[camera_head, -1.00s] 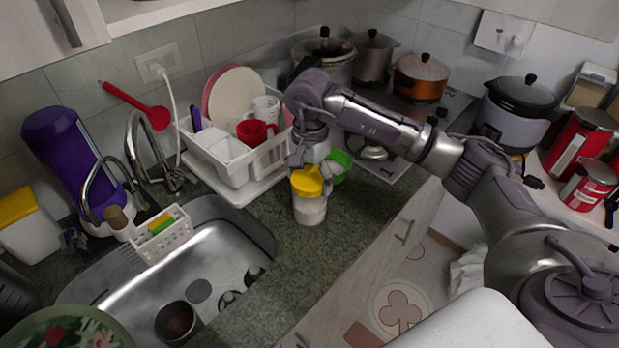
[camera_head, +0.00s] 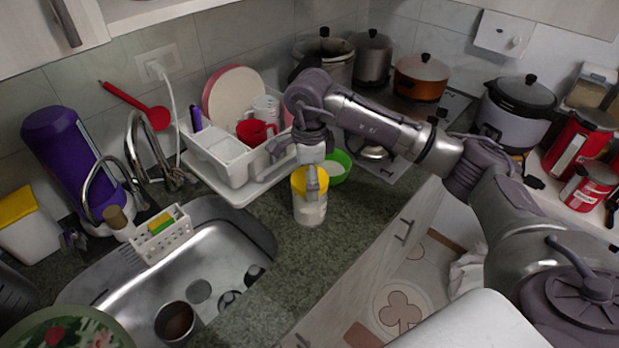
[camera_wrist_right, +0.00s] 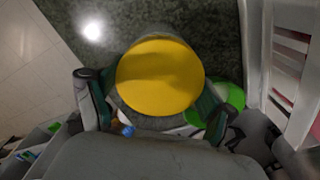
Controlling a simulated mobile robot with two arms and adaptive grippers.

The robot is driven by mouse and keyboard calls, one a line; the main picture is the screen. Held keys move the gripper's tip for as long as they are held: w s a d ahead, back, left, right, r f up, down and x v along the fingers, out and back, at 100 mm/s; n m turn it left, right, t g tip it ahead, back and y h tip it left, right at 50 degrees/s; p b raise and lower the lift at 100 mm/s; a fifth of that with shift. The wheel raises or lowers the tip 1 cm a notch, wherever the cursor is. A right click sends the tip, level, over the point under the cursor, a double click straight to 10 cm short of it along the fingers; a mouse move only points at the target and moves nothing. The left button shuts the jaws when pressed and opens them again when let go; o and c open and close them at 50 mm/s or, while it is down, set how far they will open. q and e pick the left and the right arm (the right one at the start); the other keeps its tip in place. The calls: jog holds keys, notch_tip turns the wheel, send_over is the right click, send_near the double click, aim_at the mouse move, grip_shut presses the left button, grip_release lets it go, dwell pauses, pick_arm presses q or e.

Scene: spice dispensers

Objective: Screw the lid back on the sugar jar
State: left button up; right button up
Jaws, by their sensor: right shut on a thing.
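The sugar jar (camera_head: 309,212) is a clear jar with white contents, standing upright on the dark counter. Its yellow lid (camera_head: 297,180) sits on top of the jar; whether it is fully threaded I cannot tell. My right gripper (camera_head: 311,178) comes down from above and is shut on the lid, one finger crossing in front of the lid and upper jar. In the right wrist view the round lid (camera_wrist_right: 160,76) lies between my two fingers and hides the jar below. My left gripper is not in view.
A green bowl (camera_head: 341,158) stands close behind the jar on the right. A white dish rack (camera_head: 238,172) is at the back left, the sink (camera_head: 222,250) at the left front. The counter in front of the jar is clear.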

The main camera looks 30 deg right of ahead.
jog(key=m, duration=0.4)
jog(key=shift+m, duration=0.3)
jog(key=m, duration=0.4)
jog(key=shift+m+p, duration=0.3)
jog(key=m+p, duration=0.1)
jog(key=m, duration=0.8)
jog(key=shift+f+p, duration=0.1)
jog(key=shift+p, duration=0.2)
